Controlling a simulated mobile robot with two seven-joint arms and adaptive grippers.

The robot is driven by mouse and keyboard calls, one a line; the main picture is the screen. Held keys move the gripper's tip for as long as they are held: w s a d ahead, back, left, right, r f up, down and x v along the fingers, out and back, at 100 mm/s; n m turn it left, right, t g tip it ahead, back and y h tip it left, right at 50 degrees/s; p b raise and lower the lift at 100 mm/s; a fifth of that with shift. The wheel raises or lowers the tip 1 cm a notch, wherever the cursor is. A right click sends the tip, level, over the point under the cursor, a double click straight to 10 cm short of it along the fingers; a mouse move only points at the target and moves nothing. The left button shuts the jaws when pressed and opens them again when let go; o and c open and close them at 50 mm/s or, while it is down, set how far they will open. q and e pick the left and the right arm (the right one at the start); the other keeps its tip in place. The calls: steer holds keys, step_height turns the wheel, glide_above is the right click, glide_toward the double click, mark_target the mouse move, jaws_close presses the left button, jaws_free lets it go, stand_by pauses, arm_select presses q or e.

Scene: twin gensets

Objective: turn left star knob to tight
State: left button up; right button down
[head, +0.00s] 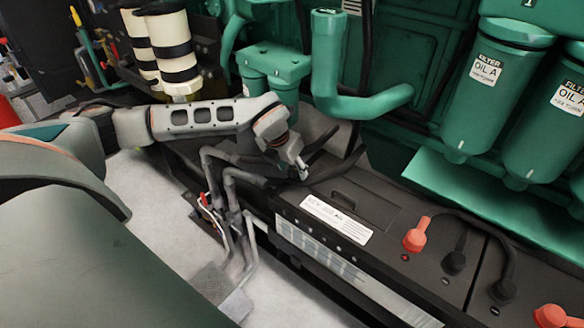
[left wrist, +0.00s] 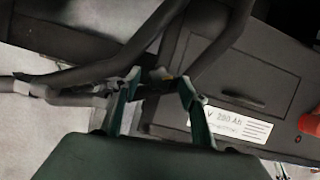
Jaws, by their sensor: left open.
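In the head view the gripper and bars hide that spot.
The battery box has a white label (head: 337,219) and a red terminal cap (head: 417,235). Dark bent bars (head: 232,180) stand close to my left wrist. Green oil filters (head: 487,85) and a green pipe (head: 345,90) are behind.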

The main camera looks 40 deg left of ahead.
arm_select(q)
steer(key=c, duration=1.1)
